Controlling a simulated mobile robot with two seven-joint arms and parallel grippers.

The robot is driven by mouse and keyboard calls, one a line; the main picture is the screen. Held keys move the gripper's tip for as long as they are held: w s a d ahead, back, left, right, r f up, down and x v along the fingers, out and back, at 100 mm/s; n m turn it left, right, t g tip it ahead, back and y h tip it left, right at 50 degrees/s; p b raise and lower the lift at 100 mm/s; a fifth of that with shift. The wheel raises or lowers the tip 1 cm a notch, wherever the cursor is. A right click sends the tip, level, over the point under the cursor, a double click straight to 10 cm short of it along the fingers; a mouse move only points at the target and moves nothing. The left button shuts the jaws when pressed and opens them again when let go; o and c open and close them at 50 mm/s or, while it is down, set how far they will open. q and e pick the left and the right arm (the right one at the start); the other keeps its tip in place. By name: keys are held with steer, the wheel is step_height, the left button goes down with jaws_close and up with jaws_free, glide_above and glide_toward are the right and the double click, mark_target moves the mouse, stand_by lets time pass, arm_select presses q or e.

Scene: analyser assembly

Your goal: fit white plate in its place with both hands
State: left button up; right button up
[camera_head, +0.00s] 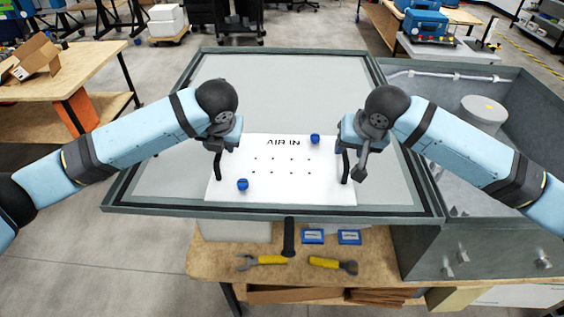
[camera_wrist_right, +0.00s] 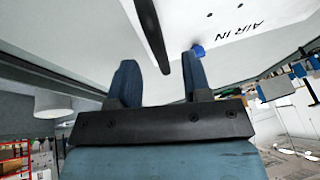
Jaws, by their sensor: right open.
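The white plate (camera_head: 282,178), marked AIR IN, lies on the large grey panel (camera_head: 290,85); it also shows in the right wrist view (camera_wrist_right: 225,25). A black handle stands at its left edge (camera_head: 217,168) and another at its right edge (camera_head: 345,168). Blue knobs sit at the top (camera_head: 315,138) and lower left (camera_head: 242,184). My left gripper (camera_head: 220,150) is at the left handle; its finger gap is hidden. My right gripper (camera_wrist_right: 160,80) is open, and the right handle (camera_wrist_right: 152,30) shows between its fingers. I cannot tell whether they touch it.
The panel's dark raised frame (camera_head: 270,211) surrounds it. Below is a wooden bench (camera_head: 210,262) with yellow-handled tools (camera_head: 325,263) and small blue boxes (camera_head: 313,236). A grey open housing (camera_head: 440,240) stands at right. The panel's upper area is clear.

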mark_target(346, 152)
arm_select(q)
steer(key=shift+x, duration=2)
arm_select(e)
steer(key=shift+x, duration=2)
arm_select(q)
jaws_close()
arm_select(e)
jaws_close()
arm_select(q)
steer(key=shift+r, duration=0.15)
arm_select(e)
steer(key=shift+r, duration=0.15)
